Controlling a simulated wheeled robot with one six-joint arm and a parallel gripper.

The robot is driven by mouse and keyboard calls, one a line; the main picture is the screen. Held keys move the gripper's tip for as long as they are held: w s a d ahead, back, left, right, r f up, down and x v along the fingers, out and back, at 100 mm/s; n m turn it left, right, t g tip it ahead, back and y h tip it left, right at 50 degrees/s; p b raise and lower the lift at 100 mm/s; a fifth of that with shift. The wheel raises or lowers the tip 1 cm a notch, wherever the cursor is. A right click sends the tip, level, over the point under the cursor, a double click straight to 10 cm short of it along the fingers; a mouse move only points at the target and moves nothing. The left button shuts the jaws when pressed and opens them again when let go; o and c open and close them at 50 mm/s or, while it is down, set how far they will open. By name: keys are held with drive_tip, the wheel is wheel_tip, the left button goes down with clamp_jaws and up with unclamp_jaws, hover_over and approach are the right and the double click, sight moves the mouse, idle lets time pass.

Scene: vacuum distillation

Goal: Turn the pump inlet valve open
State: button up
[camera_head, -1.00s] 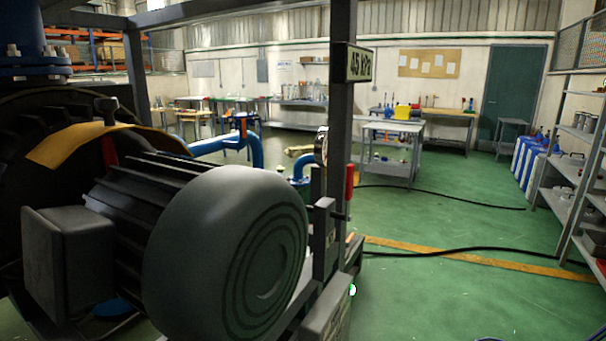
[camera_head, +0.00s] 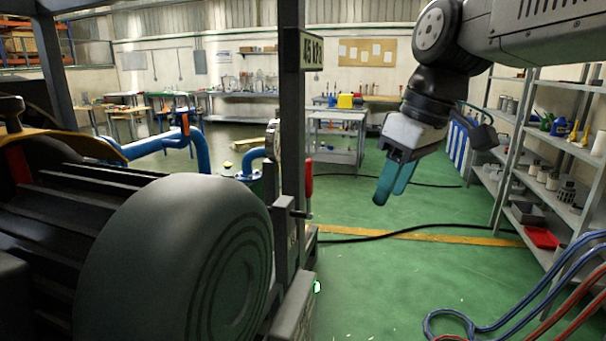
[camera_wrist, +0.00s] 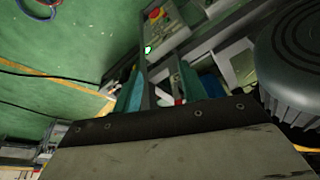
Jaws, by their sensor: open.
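My gripper (camera_head: 396,182) hangs at the right of the head view, its teal fingers pointing down, apart from the pump frame. It is open, with nothing seen in it. In the wrist view its fingers (camera_wrist: 160,90) show at either side of dark frame bars. A red-handled lever (camera_head: 309,178) stands upright on the dark frame post, left of my gripper. A blue pipe (camera_head: 200,150) behind the motor carries an orange-red handle (camera_head: 185,123). I cannot tell for sure which of these is the pump inlet valve. A small red part (camera_wrist: 179,99) shows between the fingers in the wrist view.
The large grey motor (camera_head: 185,255) and the dark frame post (camera_head: 291,100) fill the left. Shelves (camera_head: 560,140) with containers stand at the right. Blue and red hoses (camera_head: 530,310) loop at lower right. Green floor is open in the middle, crossed by a black cable.

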sight(306, 173)
drive_tip(key=w+a+r+n, duration=0.1)
drive_tip(key=w+a, duration=0.2)
drive_tip(key=w+a+r+n+y, duration=0.1)
drive_tip(key=w+a+r+n, duration=0.1)
drive_tip(key=w+a, duration=0.1)
drive_tip(key=w+a+r+n, duration=0.1)
drive_tip(key=w+a+n, duration=0.1)
drive_tip(key=w+a, duration=0.1)
drive_tip(key=shift+a+r+y, duration=0.15)
drive_tip(key=shift+a+y, duration=0.15)
drive_tip(key=shift+y, duration=0.1)
drive_tip(key=shift+w+a, duration=0.15)
drive_tip(key=shift+a, duration=0.15)
drive_tip(key=x, duration=0.7)
drive_tip(key=shift+f, duration=0.2)
clamp_jaws()
